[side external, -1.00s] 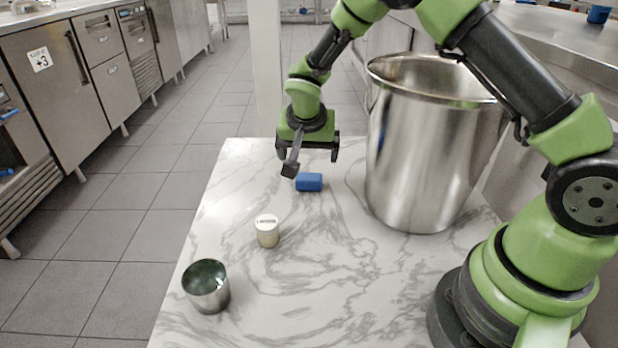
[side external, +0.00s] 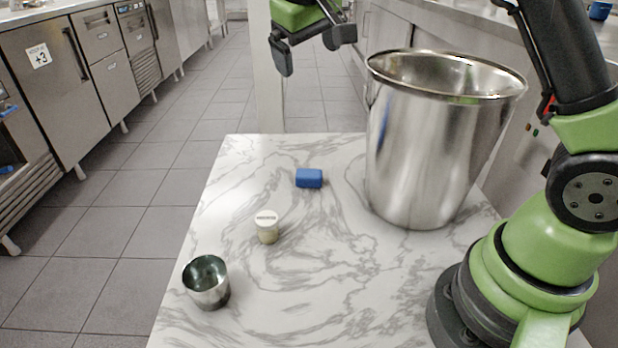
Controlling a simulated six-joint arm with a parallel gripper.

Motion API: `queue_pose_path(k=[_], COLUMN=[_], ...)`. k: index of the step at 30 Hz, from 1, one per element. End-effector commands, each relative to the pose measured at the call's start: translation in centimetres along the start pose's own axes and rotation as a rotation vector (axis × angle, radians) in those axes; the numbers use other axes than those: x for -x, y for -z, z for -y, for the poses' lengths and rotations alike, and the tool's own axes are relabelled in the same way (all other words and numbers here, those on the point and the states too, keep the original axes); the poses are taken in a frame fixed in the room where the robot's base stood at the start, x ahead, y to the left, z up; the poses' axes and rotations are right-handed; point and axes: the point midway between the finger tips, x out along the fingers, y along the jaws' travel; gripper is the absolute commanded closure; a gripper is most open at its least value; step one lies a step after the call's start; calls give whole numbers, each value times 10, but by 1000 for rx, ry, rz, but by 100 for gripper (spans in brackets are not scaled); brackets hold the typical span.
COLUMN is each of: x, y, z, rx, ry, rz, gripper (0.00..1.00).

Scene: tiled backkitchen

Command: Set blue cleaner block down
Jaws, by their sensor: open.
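The blue cleaner block (side external: 309,178) lies flat on the marble table, toward its far end and left of the steel pot. My gripper (side external: 312,55) is open and empty, high above the block and clear of it, near the top of the side view. Its two dark fingers are spread apart. Most of the wrist above it is cut off by the frame's top edge.
A large steel pot (side external: 430,150) stands right of the block. A small white-lidded jar (side external: 267,228) and a metal cup (side external: 207,284) stand nearer on the left of the marble table (side external: 330,290). The table's left edge drops to the tiled floor.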

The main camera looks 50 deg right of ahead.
Motion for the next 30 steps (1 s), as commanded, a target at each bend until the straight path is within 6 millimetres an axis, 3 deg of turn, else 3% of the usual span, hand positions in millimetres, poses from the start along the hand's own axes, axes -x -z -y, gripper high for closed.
queue_pose_path(k=[15,21,28,30], x=[-1,-1,-1,-18], y=[-1,-1,-1,-7], z=[-1,-1,-1,3], rx=[1590,2006,2375,2400], ry=[0,0,1,10], rz=[1,1,1,8], gripper=[6,6,6,6])
